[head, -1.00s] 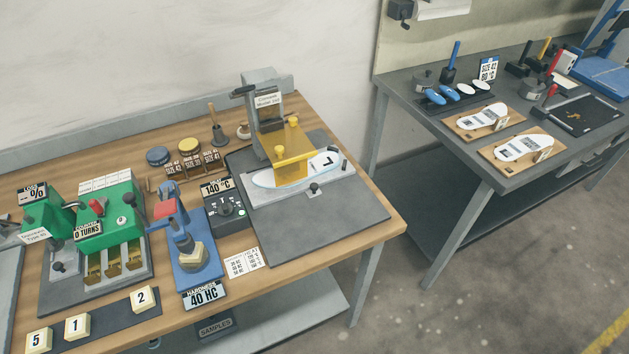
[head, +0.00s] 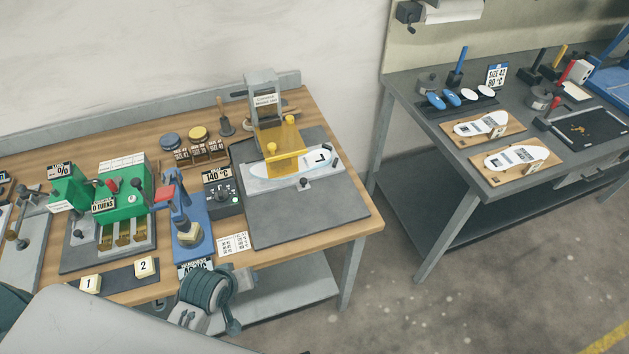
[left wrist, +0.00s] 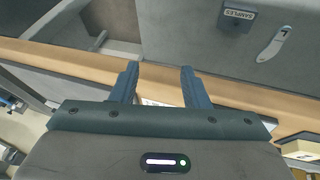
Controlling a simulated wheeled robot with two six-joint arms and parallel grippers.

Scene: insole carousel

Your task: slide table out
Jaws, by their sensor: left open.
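The slide table is a light grey plate (head: 262,184) on a dark base plate (head: 290,228) at the press, in the head view. It carries a white insole (head: 318,163) marked L and has a small dark knob (head: 304,183) at its front. The yellow guard (head: 275,163) of the press stands over the insole's left part. My left gripper (left wrist: 160,88) is open and empty in the left wrist view. In the head view my left wrist is at the bottom, in front of the bench's front edge and well apart from the slide table. My right gripper is not in view.
A control box (head: 222,198) reading 140 °C, a blue hardness tester (head: 190,215) and a green machine (head: 125,190) stand left of the press. Floor separates this bench from the dark table (head: 440,142) at right. A SAMPLES box (left wrist: 237,15) shows in the left wrist view.

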